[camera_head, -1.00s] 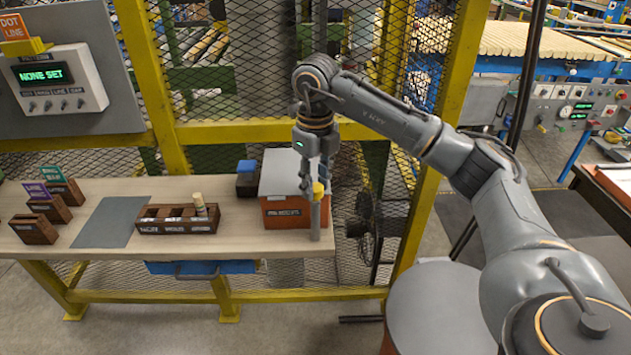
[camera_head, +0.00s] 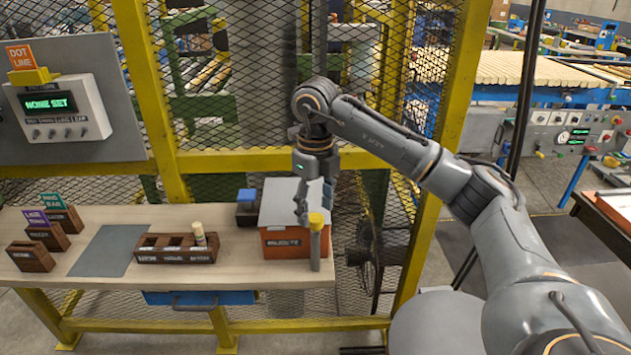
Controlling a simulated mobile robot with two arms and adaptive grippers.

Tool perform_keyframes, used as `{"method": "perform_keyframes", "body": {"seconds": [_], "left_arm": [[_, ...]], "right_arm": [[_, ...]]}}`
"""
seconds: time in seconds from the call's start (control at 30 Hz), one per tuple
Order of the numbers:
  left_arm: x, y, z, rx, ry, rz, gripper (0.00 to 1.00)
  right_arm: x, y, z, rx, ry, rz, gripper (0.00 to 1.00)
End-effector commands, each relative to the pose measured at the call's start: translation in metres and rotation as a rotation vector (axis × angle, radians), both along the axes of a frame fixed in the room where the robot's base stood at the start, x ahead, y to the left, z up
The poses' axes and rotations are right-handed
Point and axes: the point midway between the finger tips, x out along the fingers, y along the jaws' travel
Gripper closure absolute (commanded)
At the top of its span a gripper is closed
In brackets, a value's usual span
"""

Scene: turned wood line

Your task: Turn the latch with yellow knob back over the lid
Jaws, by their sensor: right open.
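The yellow knob (camera_head: 316,219) tops a grey upright post at the right end of the bench, beside the front right corner of the orange box. The latch arm itself is hard to make out. The box has a light grey lid (camera_head: 283,203) and a dark label on its orange front (camera_head: 284,243). My right gripper (camera_head: 312,212) points down with its fingers open, close above the knob and over the lid's right side. I cannot tell whether a finger touches the knob. My left gripper is not in view.
A dark wooden compartment tray (camera_head: 176,257) with a pale peg stands left of the box. A small dark box with blue top (camera_head: 247,207) stands behind. Small wooden holders (camera_head: 31,256) and a grey mat (camera_head: 102,250) lie further left. Yellow mesh fence posts stand behind the bench.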

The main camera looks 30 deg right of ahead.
Motion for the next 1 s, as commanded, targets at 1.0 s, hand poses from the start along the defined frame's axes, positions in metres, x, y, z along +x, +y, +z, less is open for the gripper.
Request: {"method": "perform_keyframes", "body": {"seconds": [1.0], "left_arm": [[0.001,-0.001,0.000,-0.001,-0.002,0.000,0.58]], "right_arm": [[0.000,0.000,0.103,0.000,-0.001,0.000,0.44]]}}
